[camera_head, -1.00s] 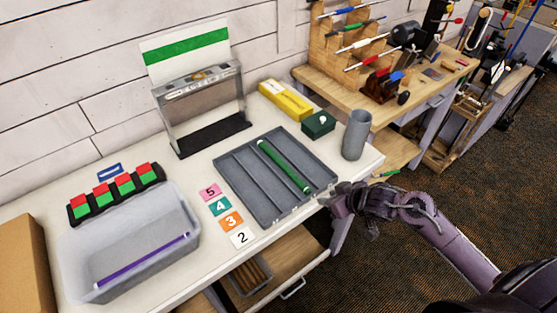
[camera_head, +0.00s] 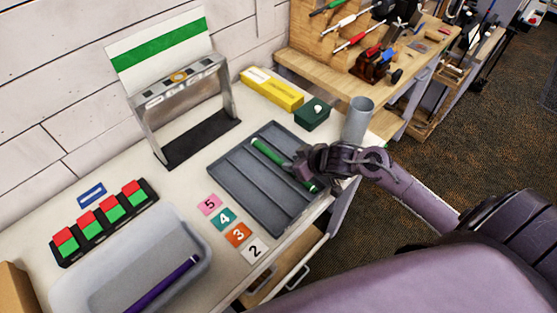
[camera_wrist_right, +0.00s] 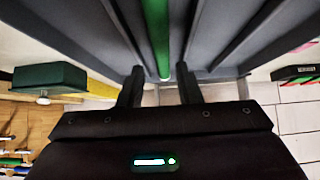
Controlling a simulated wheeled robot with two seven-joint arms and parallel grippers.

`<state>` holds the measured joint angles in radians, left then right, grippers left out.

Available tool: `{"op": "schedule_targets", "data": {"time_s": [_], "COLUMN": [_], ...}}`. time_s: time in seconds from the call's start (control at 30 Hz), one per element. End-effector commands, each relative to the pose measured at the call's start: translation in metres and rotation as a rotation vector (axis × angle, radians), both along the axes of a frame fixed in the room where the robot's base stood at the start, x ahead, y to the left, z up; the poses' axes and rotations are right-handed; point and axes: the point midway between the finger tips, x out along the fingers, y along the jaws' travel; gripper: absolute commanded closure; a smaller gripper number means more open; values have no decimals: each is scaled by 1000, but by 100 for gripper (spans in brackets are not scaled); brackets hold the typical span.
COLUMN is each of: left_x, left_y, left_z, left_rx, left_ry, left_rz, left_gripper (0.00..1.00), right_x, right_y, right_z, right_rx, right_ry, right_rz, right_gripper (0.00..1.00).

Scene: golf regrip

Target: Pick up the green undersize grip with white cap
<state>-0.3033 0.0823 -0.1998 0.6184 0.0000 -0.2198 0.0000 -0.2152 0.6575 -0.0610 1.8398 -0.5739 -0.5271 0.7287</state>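In the right wrist view the green grip (camera_wrist_right: 157,35) runs between the two fingers of my right gripper (camera_wrist_right: 160,88). The fingers are apart, with a gap on both sides of the grip. A white cap cannot be made out clearly. My left gripper is not in view.
A grey cup (camera_head: 358,122) stands close behind my right gripper. A green box (camera_head: 312,117) and a yellow box (camera_head: 272,89) lie beyond the tray. Numbered cards (camera_head: 238,235) and a clear bin (camera_head: 190,238) holding a purple grip (camera_head: 165,284) are to the left.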

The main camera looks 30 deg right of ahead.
Motion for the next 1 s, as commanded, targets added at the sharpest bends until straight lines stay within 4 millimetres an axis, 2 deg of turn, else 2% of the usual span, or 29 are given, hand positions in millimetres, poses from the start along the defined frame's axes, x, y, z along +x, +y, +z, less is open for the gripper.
{"op": "schedule_targets", "data": {"time_s": [0.1, 0.23, 0.5, 0.63, 0.87, 1.0], "left_x": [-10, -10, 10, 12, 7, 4], "left_y": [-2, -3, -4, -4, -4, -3], "left_z": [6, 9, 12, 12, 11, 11], "left_rx": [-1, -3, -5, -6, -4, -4], "left_ry": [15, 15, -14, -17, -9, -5], "left_rz": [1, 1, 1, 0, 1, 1], "left_gripper": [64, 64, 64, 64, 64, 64], "right_x": [11, 23, 31, 31, 31, 31], "right_y": [5, 10, 14, 13, 13, 13], "right_z": [-8, -22, -33, -33, -33, -33], "right_rx": [3, 1, -1, -1, -1, -1], "right_ry": [0, 0, 0, 0, 0, 0], "right_rz": [-1, -1, 1, 1, 1, 1], "right_gripper": [69, 69, 69, 69, 99, 100]}}
